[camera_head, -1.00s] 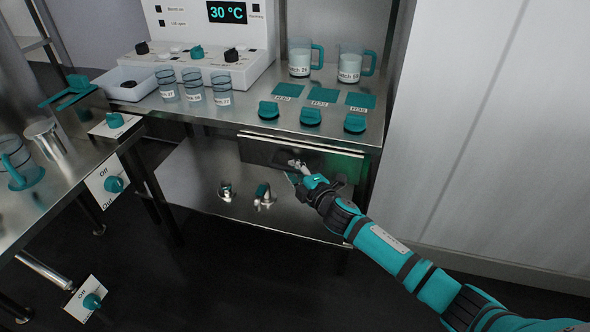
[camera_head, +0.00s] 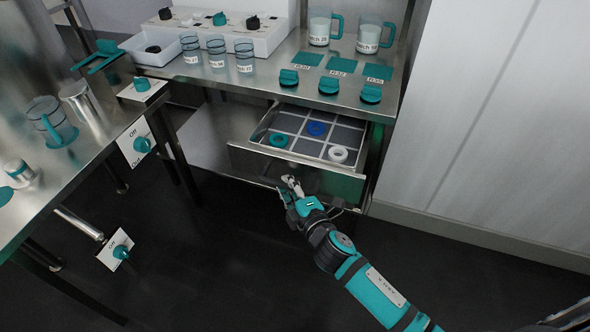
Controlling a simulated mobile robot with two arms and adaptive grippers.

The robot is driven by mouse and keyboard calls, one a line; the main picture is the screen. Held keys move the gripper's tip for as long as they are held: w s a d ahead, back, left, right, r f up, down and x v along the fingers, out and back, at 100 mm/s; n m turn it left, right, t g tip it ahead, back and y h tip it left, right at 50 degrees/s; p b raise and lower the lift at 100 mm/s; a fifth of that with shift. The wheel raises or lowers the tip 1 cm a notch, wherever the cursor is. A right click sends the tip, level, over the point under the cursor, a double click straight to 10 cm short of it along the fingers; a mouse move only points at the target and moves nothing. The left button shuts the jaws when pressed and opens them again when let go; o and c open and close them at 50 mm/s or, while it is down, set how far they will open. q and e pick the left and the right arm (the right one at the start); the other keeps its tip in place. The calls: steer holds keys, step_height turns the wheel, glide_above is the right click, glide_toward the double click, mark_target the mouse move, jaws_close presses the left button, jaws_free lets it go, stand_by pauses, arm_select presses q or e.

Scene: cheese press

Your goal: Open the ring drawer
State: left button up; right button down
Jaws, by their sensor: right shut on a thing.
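The ring drawer (camera_head: 250,149) is pulled out from under the steel bench's right part. Inside is a divided tray with a teal ring (camera_head: 279,140), a blue ring (camera_head: 316,128) and a white ring (camera_head: 338,154), each in its own compartment. My right gripper (camera_head: 290,183) is at the drawer's front, near the middle of its face, and is shut on the drawer's handle, which the fingers mostly hide. My left gripper is not in view.
On the bench above stand several teal-lidded items (camera_head: 330,85), teal mats (camera_head: 342,64), glasses (camera_head: 217,53) and two jugs (camera_head: 369,35). A second steel table (camera_head: 95,135) with knob panels stands at left. The dark floor in front is clear.

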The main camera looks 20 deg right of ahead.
steer(key=shift+s+a+r, duration=0.2)
steer(key=shift+s+a, duration=0.3)
steer(key=shift+s, duration=0.2)
steer(key=c, duration=1.3)
jaws_free()
steer(key=shift+f, duration=0.1)
steer(key=shift+s, duration=0.1)
steer(key=v, duration=1.2)
